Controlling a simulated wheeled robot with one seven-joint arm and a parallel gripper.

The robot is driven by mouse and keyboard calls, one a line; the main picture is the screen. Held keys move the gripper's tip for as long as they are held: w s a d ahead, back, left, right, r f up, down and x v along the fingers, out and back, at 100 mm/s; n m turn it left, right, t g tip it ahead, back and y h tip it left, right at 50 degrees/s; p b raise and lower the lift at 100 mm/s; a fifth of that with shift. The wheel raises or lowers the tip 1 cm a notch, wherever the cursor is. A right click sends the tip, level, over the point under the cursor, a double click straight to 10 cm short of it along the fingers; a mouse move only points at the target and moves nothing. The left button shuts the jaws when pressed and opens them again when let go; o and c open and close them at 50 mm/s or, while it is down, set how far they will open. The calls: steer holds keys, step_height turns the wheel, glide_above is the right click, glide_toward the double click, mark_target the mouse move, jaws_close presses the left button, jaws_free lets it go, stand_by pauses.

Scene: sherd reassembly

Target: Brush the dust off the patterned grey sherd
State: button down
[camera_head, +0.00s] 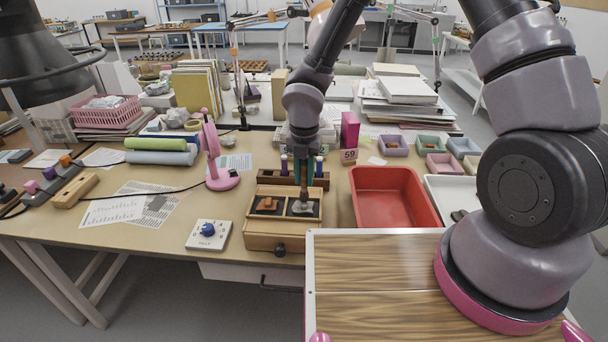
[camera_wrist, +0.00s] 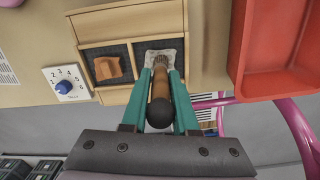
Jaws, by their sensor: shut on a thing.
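My gripper (camera_wrist: 161,92) is shut on a brush (camera_wrist: 160,112) with a brown wooden handle and a dark rounded end. The brush points down at the grey sherd (camera_head: 303,209), which lies in the right dark-lined compartment of a wooden box (camera_head: 262,226). In the wrist view the sherd (camera_wrist: 177,50) looks pale grey, and the bristle end is at or just over it; I cannot tell if they touch. Its pattern is too small to make out. An orange-brown sherd (camera_wrist: 108,68) lies in the left compartment, also seen in the head view (camera_head: 267,204).
A red tray (camera_head: 433,216) stands right of the box, with a white tray (camera_head: 444,182) beyond. A dial box (camera_head: 208,235) with a blue knob and a pink lamp stand (camera_head: 222,181) are on the left. A rack (camera_head: 262,179) stands behind the box.

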steer(key=shift+s+r, duration=0.15)
steer(key=shift+s, duration=0.75)
steer(key=shift+w, duration=0.85)
steer(key=shift+s, duration=0.85)
steer(key=shift+w, duration=0.9)
steer(key=shift+s, duration=0.85)
steer(key=shift+w, duration=0.85)
steer(key=shift+s, duration=0.9)
steer(key=shift+w, duration=0.9)
steer(key=shift+s, duration=0.9)
steer(key=shift+w+f, duration=0.2)
steer(key=shift+w, duration=0.7)
